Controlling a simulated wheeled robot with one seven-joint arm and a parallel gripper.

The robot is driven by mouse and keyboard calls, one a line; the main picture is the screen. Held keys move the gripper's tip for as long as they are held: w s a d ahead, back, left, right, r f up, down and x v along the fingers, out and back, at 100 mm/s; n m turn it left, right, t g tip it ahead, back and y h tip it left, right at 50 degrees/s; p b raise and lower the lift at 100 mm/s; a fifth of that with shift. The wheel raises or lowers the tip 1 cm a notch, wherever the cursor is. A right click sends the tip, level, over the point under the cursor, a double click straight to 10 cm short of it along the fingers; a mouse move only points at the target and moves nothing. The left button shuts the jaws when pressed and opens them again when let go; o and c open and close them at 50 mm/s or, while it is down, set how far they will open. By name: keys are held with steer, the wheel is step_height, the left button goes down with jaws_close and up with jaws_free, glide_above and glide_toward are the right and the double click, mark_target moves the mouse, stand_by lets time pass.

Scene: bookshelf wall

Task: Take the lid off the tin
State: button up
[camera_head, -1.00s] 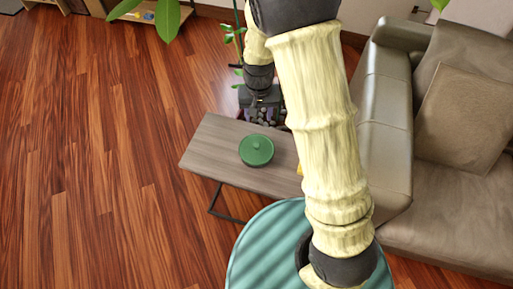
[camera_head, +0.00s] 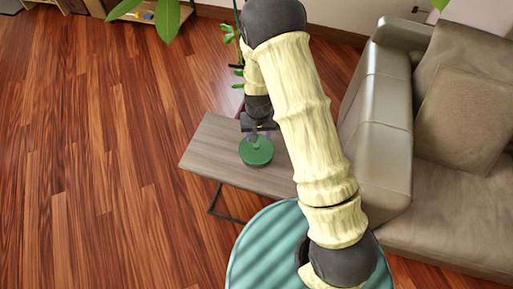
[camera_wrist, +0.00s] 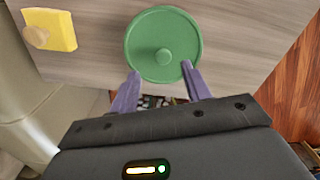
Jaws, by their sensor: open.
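The round green tin (camera_head: 256,152) stands on the wooden side table, its lid on top. In the wrist view its green lid (camera_wrist: 178,38) has a small round knob (camera_wrist: 163,57) near the middle. My gripper (camera_wrist: 159,72) is open and empty, its two purple fingers pointing at the knob from the near side, one fingertip on each side of it. In the head view my gripper (camera_head: 261,136) is at the far side of the tin, partly over it. I cannot tell whether the fingers touch the lid. The tin's side is mostly hidden by the lid.
The side table (camera_head: 214,152) has bare room left of the tin. A yellow block with a tan knob (camera_wrist: 55,30) lies on the table in the wrist view. A grey sofa (camera_head: 385,110) stands close on the right. Wooden floor is open on the left.

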mark_target(257, 145)
steer(key=shift+a+f+p, duration=0.15)
steer(key=shift+f, duration=1.15)
steer(key=shift+a+f+p, duration=0.1)
steer(key=shift+f+p, duration=0.05)
steer(key=shift+f, duration=1.15)
steer(key=shift+c, duration=0.5)
jaws_close()
